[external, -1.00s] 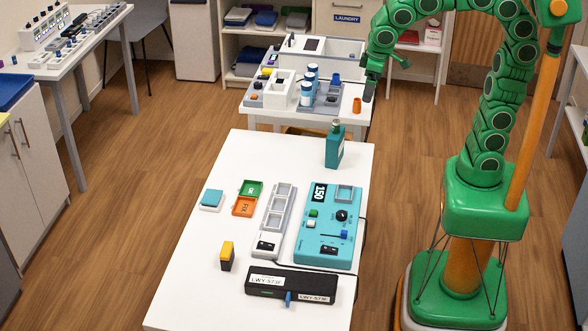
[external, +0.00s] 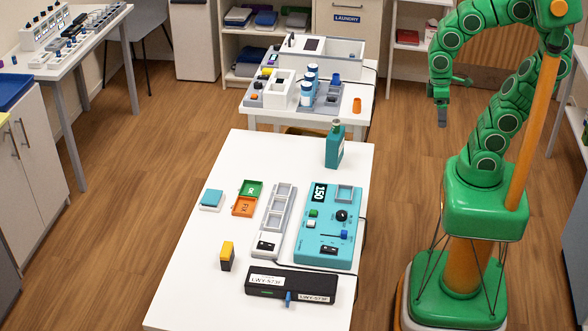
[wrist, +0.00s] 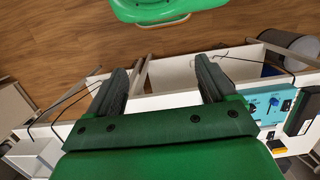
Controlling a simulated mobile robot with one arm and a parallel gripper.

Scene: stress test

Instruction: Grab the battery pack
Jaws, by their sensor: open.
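A small black block with a yellow top (external: 227,256) stands upright near the left front of the white table (external: 190,285). It may be the battery pack; no label on it can be read. A long black box (external: 291,284) with white labels and a blue tab lies at the table's front. My gripper (external: 441,118) hangs over the floor, right of the tables and well away from both. In the wrist view my gripper (wrist: 163,68) has its fingers wide apart with nothing between them. The long black box shows at the right edge there (wrist: 302,115).
A teal device (external: 329,225) with knobs, a grey slotted tray (external: 277,220), green and orange trays (external: 243,206) and a teal bottle (external: 334,148) stand on the white table. Another table (external: 255,110) behind holds jars and boxes. The floor between my base and the tables is clear.

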